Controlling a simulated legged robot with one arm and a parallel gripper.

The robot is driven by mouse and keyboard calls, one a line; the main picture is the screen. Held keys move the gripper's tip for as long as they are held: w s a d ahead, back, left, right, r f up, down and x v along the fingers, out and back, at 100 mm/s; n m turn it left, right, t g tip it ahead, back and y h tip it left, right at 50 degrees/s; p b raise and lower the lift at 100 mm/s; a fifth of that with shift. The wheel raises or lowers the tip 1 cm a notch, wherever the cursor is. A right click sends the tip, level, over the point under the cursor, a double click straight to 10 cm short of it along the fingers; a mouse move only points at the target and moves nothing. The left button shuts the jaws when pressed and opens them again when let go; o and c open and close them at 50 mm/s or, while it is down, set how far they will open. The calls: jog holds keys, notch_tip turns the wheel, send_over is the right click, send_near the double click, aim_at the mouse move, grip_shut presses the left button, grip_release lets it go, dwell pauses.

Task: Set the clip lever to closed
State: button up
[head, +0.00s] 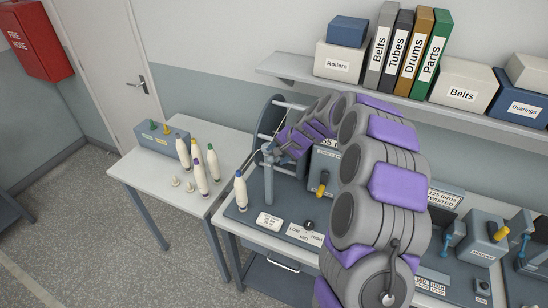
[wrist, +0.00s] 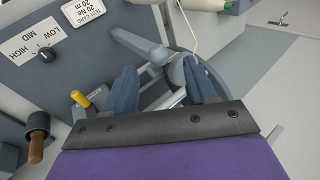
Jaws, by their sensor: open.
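In the wrist view, my gripper (wrist: 160,76) is open, its two blue-grey fingers apart. A grey lever-like part (wrist: 174,73), which may be the clip lever, shows between and just beyond the fingertips. I cannot tell whether the fingers touch it, and its setting is not readable. In the head view, my gripper (head: 276,151) is near the top of a blue-grey post (head: 269,184) on the machine. My arm hides part of the machine there. A yellow-tipped lever (wrist: 80,98) lies left of the fingers in the wrist view.
A brown handle (wrist: 38,135) and a LOW/MID/HIGH knob (wrist: 46,53) are left of my gripper in the wrist view. A bobbin (head: 240,190) stands near the post. Several bobbins stand on the left table (head: 150,178). A shelf (head: 290,70) of boxes and binders is above.

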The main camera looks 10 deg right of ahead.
jog(key=b+v, duration=0.1)
jog(key=v, duration=1.2)
jog(key=shift+s+d, duration=0.1)
jog(key=s+a+f+n+g+h+b, duration=0.1)
jog(key=s+a+f+n+g+b, duration=0.25)
jog(key=s, duration=0.75)
jog(key=s+a+f+n+g+b, duration=0.15)
jog(key=s+a+f+b, duration=0.45)
jog(key=s, duration=0.6)
jog(key=s+d+f+n+g+h+b, duration=0.1)
jog(key=s+f+b, duration=0.3)
jog(key=s, duration=0.7)
jog(key=s+d+f+n+g+h+b, duration=0.1)
jog(key=s+f+b, duration=0.3)
jog(key=s, duration=0.7)
notch_tip(320, 180, down, 3)
jog(key=shift+d+r+n+h, duration=0.2)
jog(key=shift+n+h, duration=0.6)
jog(key=shift+n, duration=0.1)
jog(key=shift+c, duration=0.2)
